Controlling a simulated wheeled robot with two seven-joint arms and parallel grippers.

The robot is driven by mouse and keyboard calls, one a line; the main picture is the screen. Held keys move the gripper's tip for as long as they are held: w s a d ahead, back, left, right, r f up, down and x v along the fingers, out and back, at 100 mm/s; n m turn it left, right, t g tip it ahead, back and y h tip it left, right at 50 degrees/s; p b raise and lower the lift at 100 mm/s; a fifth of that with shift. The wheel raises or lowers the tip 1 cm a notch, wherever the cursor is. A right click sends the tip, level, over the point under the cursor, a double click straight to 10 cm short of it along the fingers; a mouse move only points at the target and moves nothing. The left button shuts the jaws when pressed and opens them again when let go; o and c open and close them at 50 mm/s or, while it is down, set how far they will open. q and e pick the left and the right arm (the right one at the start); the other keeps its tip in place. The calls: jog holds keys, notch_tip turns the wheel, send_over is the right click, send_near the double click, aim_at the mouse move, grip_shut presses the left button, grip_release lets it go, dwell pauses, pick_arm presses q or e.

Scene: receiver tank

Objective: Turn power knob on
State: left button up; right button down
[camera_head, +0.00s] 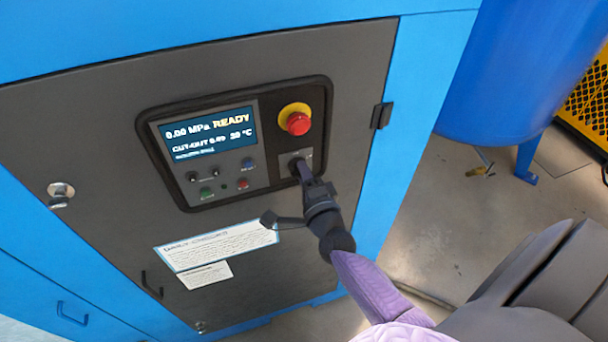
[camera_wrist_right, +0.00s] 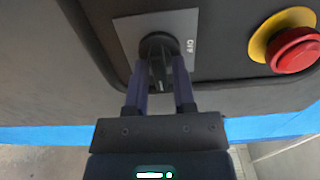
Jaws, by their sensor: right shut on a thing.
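The black power knob (camera_wrist_right: 158,46) sits on a grey plate on the control panel (camera_head: 245,90), below the red emergency button. In the right wrist view, the two fingers of my right gripper (camera_wrist_right: 160,85) stand on either side of the knob and are shut on it. In the head view my right gripper (camera_head: 302,172) reaches the panel's lower right part and hides most of the knob. The lettering beside the knob is only partly readable. My left gripper is not in view.
The red emergency button (camera_head: 299,123) on its yellow ring is close above the knob; it also shows in the right wrist view (camera_wrist_right: 292,50). The display (camera_head: 208,132) reads READY. A blue tank (camera_head: 510,70) stands at the right, with open floor (camera_head: 440,215) below it.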

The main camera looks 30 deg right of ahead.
jog(key=shift+f, duration=0.1)
dwell(0.4)
jog(key=c, duration=0.7)
grip_release()
jog(key=shift+o, duration=0.2)
jog(key=shift+s, duration=0.1)
jog(key=v, duration=0.9)
jog(key=shift+s+a, duration=0.2)
jog(key=shift+s, duration=0.15)
